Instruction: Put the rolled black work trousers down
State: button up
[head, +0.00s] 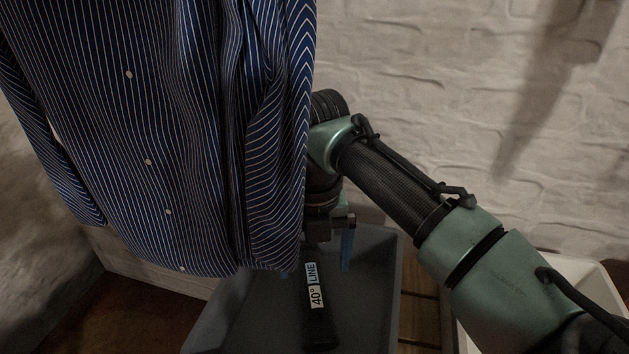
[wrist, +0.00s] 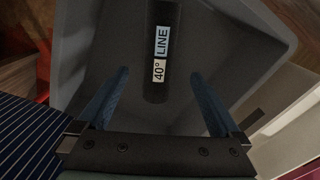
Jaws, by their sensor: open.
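The rolled black work trousers (head: 320,328) lie as a dark roll in a grey tub (head: 245,318), with a white and blue label reading "40° LINE". In the wrist view the roll (wrist: 155,92) runs away from me, with the tub's bare inside (wrist: 235,45) around it. My gripper (head: 316,268) is open above the tub, its blue fingers pointing down. In the wrist view the gripper (wrist: 158,75) has one finger on each side of the roll, with a visible gap on both sides. In the head view the shirt hides part of the gripper.
A dark blue striped shirt (head: 150,130) hangs at the left, close beside my gripper; it also shows in the wrist view (wrist: 30,145). A white container (head: 590,275) stands right of the tub, past wooden slats (head: 420,310). A pale brick wall (head: 480,90) is behind.

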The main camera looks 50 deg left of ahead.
aim_at(314, 286)
notch_tip(314, 286, up, 5)
jog(key=shift+p, duration=1.05)
